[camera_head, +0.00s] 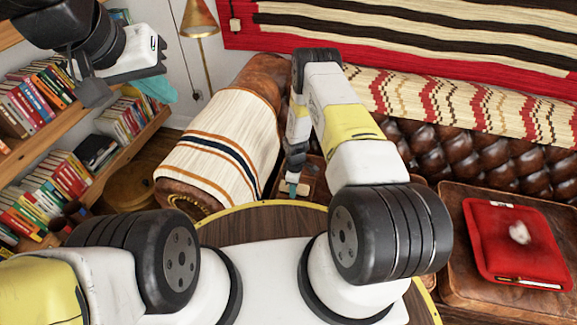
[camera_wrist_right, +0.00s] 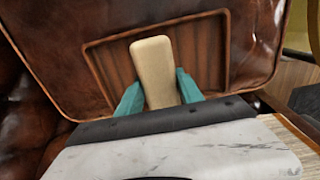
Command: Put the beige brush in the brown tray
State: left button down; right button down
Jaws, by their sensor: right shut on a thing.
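The beige brush (camera_wrist_right: 154,72) is held upright in the wrist view between the two teal fingers of my right gripper (camera_wrist_right: 158,98). The brown tray (camera_wrist_right: 105,75) lies behind the brush in that view, on brown leather. The brush overlaps the tray in the picture; whether it touches it I cannot tell. In the head view my right gripper (camera_head: 292,184) is low beside the striped armrest, with the brush (camera_head: 304,189) just visible as a small pale patch. My left gripper (camera_head: 155,86) is at the upper left near the bookshelf; its finger opening is unclear.
A striped cloth (camera_head: 222,148) covers the sofa armrest left of my right gripper. A round wooden table (camera_head: 255,225) is in front. A red cushion (camera_head: 515,245) lies on the leather seat at right. Bookshelves (camera_head: 60,165) stand at left, with a lamp (camera_head: 199,22) behind.

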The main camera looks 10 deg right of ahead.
jog(key=shift+f, duration=1.9)
jog(key=c, duration=0.8)
grip_release()
jog(key=shift+f, duration=0.1)
jog(key=shift+o, duration=0.2)
